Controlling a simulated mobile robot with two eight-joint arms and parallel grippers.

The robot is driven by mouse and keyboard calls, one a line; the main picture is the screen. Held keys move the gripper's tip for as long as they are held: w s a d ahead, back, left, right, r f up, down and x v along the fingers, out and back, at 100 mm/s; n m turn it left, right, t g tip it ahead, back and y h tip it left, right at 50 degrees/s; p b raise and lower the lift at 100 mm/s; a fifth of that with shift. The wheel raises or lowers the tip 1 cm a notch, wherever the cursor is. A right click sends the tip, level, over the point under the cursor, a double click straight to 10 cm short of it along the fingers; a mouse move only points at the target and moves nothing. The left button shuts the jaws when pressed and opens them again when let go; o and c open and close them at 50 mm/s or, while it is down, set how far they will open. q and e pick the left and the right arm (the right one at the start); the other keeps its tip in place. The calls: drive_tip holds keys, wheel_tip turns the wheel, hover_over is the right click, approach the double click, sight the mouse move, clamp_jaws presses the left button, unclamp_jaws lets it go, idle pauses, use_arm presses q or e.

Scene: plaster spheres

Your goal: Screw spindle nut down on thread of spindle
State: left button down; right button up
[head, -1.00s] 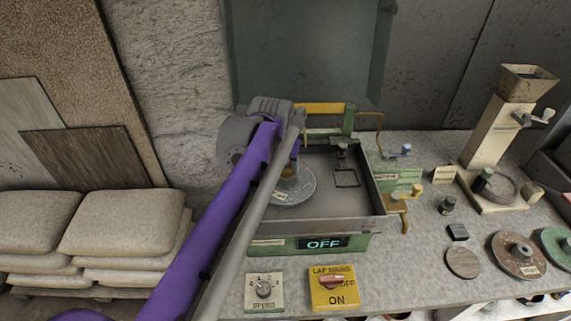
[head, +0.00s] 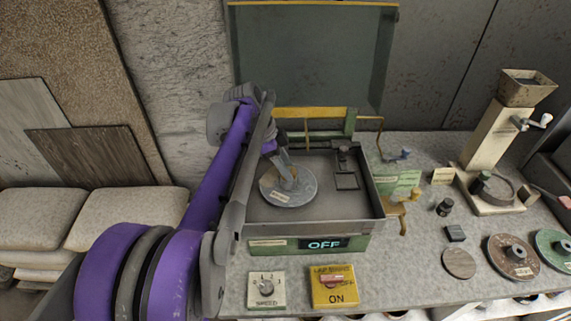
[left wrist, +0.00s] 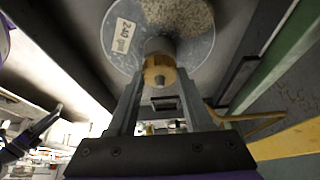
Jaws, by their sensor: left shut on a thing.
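The spindle nut (left wrist: 158,72) is a brass-coloured ring around the spindle tip in the left wrist view. Behind it is a pale grey lap disc (left wrist: 118,45) with a paper label and a speckled patch. In the head view the disc (head: 279,197) lies in the machine's grey pan. My left gripper (head: 288,170) reaches down over the disc's middle, and its fingers hide most of the nut there. In the left wrist view the left gripper (left wrist: 158,82) is shut on the nut, one finger on each side. How far the nut sits down the thread cannot be told.
The grey pan (head: 320,212) has a raised rim and a small frame inside. An OFF display (head: 324,244), speed knob (head: 265,288) and lap mains switch (head: 333,287) are in front. Taps (head: 402,200) and loose discs (head: 512,256) are at right. A dark gripper-like shape shows in the left wrist view.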

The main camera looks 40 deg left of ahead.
use_arm(q)
drive_tip(key=m, duration=0.1)
drive_tip(key=m+h, duration=0.1)
drive_tip(key=shift+d+m+g, duration=0.3)
drive_tip(key=shift+d+g, duration=0.05)
drive_tip(key=shift+g, duration=0.05)
use_arm(e)
drive_tip(key=shift+w+r, duration=0.15)
drive_tip(key=shift+r, duration=0.05)
use_arm(q)
drive_tip(key=c, duration=0.6)
unclamp_jaws()
drive_tip(key=o, duration=0.4)
drive_tip(key=shift+s+d+r, duration=0.1)
drive_tip(key=shift+s+d, duration=0.05)
drive_tip(key=shift+d, duration=0.15)
drive_tip(key=shift+a, duration=0.3)
drive_tip(key=c, duration=0.3)
use_arm(e)
drive_tip(key=shift+d, duration=0.25)
